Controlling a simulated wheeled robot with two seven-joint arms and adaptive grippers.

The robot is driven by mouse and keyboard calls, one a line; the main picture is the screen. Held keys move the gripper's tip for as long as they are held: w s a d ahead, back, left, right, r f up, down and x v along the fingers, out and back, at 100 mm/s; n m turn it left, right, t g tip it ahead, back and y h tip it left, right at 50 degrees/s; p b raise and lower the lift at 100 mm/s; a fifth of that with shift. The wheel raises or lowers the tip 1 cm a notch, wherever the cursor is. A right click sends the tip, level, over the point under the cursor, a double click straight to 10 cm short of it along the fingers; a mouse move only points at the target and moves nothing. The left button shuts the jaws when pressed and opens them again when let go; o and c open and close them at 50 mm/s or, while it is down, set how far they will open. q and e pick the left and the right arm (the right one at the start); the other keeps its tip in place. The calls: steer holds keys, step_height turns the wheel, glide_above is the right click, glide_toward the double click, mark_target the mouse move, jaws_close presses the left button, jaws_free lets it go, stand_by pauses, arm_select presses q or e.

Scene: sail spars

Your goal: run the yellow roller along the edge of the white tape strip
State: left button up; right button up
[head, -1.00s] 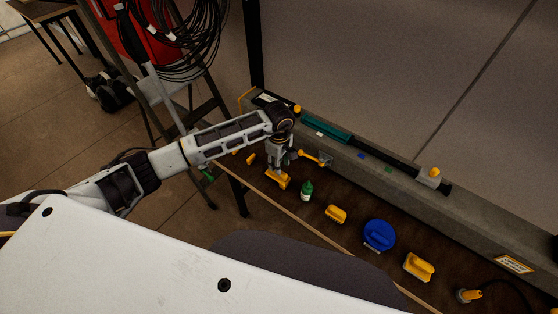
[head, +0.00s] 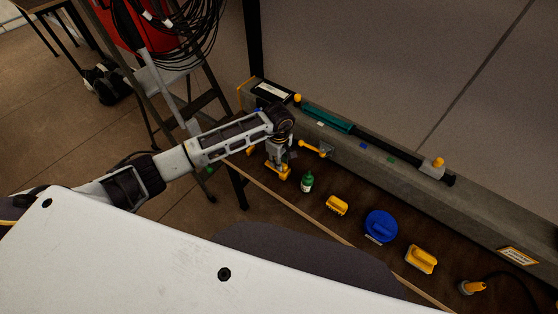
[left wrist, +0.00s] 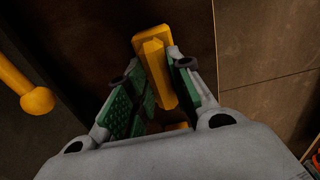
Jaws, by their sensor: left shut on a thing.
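A yellow tool (head: 286,174), which I take to be the roller, is on the dark bench top below the far part of the grey beam. My left gripper (head: 277,165) points down over it and is shut on its upright yellow handle. In the left wrist view the handle (left wrist: 157,72) stands between the green-padded fingers of my left gripper (left wrist: 155,95). The lower part of the tool is mostly hidden by the gripper. A white strip (head: 271,91), probably the tape, lies on a black patch at the beam's far left end. My right gripper is not in view.
A yellow lever (head: 313,149) juts from the beam (head: 400,178) just right of the gripper. A green bottle (head: 307,182), a yellow block (head: 336,205), a blue round tool (head: 380,226) and a yellow tool (head: 421,259) stand along the bench. A teal-and-black bar (head: 330,120) lies on the beam.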

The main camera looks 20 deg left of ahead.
arm_select(q)
jaws_close()
steer(key=shift+r, duration=0.2)
steer(key=shift+r+p, duration=0.4)
steer(key=shift+r, duration=0.2)
steer(key=shift+r+p, duration=0.85)
steer(key=shift+r, duration=0.85)
